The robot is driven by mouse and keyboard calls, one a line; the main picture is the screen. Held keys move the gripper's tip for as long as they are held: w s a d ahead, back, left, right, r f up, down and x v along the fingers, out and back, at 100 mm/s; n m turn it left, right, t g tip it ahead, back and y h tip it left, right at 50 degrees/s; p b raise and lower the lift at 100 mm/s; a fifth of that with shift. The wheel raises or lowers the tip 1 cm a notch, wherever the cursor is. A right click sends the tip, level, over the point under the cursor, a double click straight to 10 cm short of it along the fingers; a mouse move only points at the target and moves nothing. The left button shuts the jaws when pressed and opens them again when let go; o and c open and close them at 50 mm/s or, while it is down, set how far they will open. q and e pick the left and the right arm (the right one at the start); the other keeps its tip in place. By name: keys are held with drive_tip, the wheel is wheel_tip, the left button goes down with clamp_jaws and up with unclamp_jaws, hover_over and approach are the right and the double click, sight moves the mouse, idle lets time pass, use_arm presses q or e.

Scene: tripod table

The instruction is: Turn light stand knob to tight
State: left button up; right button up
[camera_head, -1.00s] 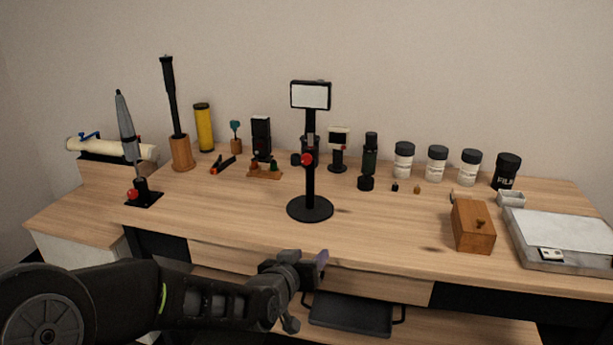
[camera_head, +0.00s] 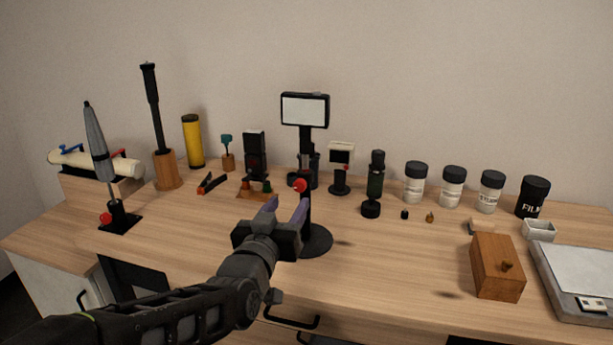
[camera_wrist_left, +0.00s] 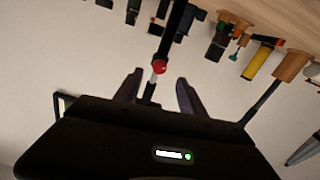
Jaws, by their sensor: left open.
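The light stand (camera_head: 306,142) stands on the table with a white rectangular panel (camera_head: 304,110) on top and a round black base (camera_head: 318,241). Its red knob (camera_head: 300,185) is on the post at mid-height. My left gripper (camera_head: 286,206) is open and empty in front of the post, its fingertips close to the knob and slightly below it in the head view. In the left wrist view, which is upside down, the red knob (camera_wrist_left: 159,67) appears just beyond and between the two open fingers (camera_wrist_left: 160,88). My right gripper is not in view.
A wooden box (camera_head: 496,268) and a scale-like tray (camera_head: 580,275) are at the right. Several jars (camera_head: 452,187) and small tools line the back. A grey umbrella-like item (camera_head: 98,145) stands at the left. The table front between stand and box is clear.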

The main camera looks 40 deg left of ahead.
sight(299, 187)
use_arm(q)
drive_tip(key=p+x, duration=0.3)
drive_tip(key=shift+w+r, duration=0.15)
drive_tip(key=shift+r, duration=0.15)
drive_tip(key=x, duration=0.5)
drive_tip(key=shift+a+f, duration=0.1)
drive_tip(key=shift+f, duration=0.1)
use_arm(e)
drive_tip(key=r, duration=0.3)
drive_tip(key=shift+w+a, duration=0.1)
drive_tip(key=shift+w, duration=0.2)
use_arm(q)
clamp_jaws()
